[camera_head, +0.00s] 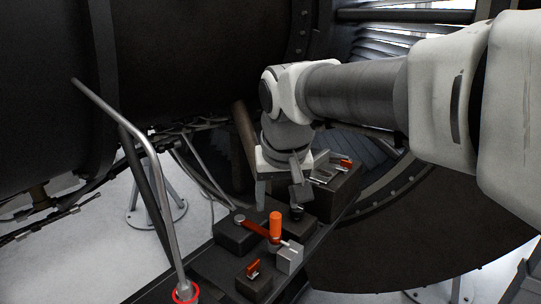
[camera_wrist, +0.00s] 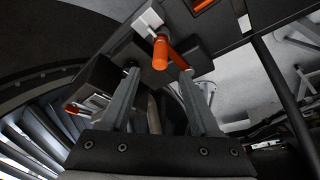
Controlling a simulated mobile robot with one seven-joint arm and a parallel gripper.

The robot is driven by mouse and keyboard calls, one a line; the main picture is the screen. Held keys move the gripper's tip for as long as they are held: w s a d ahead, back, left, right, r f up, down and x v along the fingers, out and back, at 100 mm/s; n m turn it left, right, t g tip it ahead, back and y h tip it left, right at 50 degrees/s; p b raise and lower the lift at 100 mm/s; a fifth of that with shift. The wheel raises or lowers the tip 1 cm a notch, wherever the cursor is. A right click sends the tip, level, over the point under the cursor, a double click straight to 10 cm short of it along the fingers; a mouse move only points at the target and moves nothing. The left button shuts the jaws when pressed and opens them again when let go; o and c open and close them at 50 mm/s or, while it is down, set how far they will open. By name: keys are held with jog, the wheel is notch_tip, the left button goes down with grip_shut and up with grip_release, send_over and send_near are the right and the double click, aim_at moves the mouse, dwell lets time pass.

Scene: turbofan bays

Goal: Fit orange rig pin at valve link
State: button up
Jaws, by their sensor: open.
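An orange cylinder (camera_head: 275,227), which looks like the rig pin, stands upright at a red-orange link arm (camera_head: 257,230) beside a light grey block (camera_head: 289,258). The arm runs to a grey round pivot (camera_head: 239,219) on a dark block. My gripper (camera_head: 281,203) is open and empty, above and behind the cylinder. In the wrist view the orange cylinder (camera_wrist: 160,54) shows beyond the gap between my fingertips (camera_wrist: 160,74), and the red-orange arm shows beside it. Whether the cylinder's lower end sits in a hole is hidden.
A small dark block with an orange tab (camera_head: 254,271) stands in front. A dark box with another orange tab (camera_head: 345,164) stands behind my gripper. A bent grey pipe (camera_head: 155,165) rises at left, with a red ring (camera_head: 185,291) at its foot. Large dark engine casing (camera_head: 200,55) lies behind.

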jog(key=v, duration=1.1)
jog(key=shift+p, duration=0.35)
jog(key=s+d+f+m+t, duration=0.1)
jog(key=s+d+f, duration=1)
jog(key=f, duration=0.4)
jog(key=shift+s+d+f+h, duration=0.2)
jog(key=shift+s+d+h, duration=0.1)
jog(key=shift+s, duration=0.15)
